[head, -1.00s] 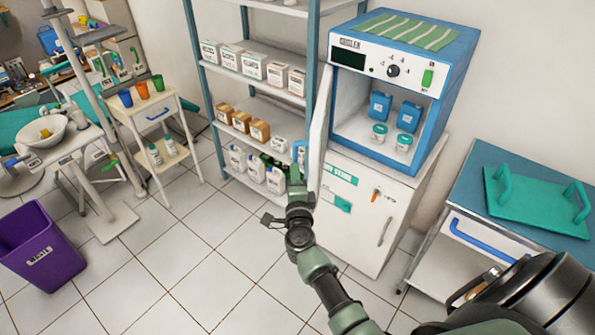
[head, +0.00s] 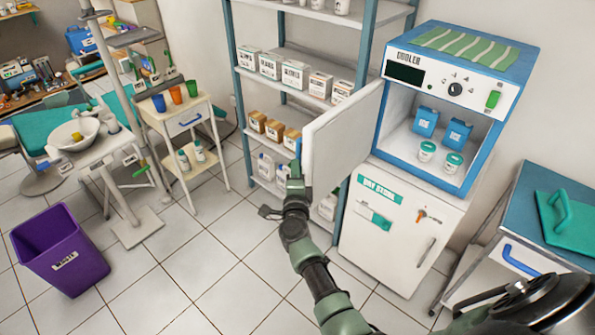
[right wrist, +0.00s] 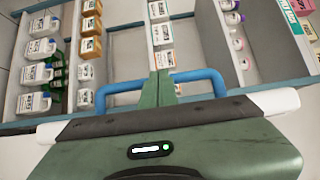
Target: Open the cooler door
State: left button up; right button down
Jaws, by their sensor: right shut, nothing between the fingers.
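The cooler (head: 455,105) is a blue-framed box on top of a white cabinet. Its white door (head: 342,135) stands wide open, swung out to the left, and the inside shows. A blue handle (head: 298,149) is at the door's far edge; it also shows as a blue bar in the right wrist view (right wrist: 205,76). My right gripper (head: 296,178) is at the handle with its fingers shut. In the right wrist view the shut fingers (right wrist: 158,88) overlap the middle of the handle bar. Whether they touch it I cannot tell. My left gripper is not in view.
Inside the cooler are two blue containers (head: 441,129) and two white tubs (head: 440,156). A shelf rack (head: 232,80) with boxes and bottles stands behind the door. A blue-topped cart (head: 520,215) is at the right, a purple bin (head: 62,258) at the left. The tiled floor between is clear.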

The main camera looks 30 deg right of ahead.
dwell(0.3)
jog(key=p+v, duration=0.2)
jog(key=v, duration=0.6)
jog(key=s+a+f+n+g+y, duration=0.25)
jog(key=s+f+n, duration=0.25)
jog(key=f, duration=0.5)
jog(key=s+a+f+n+g+y, duration=0.1)
jog(key=s+a+f+n+y, duration=0.3)
jog(key=f, duration=0.5)
jog(key=s+a+f+n+g+y, duration=0.25)
jog(key=s+f+n, duration=0.35)
jog(key=f, duration=0.4)
jog(key=s+f+n+g, duration=0.45)
jog(key=s+f, duration=0.75)
jog(key=s, duration=0.3)
jog(key=s+d+f+n+g, duration=0.2)
jog(key=s+f+n, duration=0.1)
jog(key=s, duration=0.7)
jog(key=s+d+f+n+g+h, duration=0.1)
jog(key=s+d+f+n+g, duration=0.1)
jog(key=s, duration=0.9)
jog(key=shift+s+d+f+n+g, duration=0.35)
jog(key=shift+d+f+n, duration=0.25)
jog(key=shift+d+n, duration=0.1)
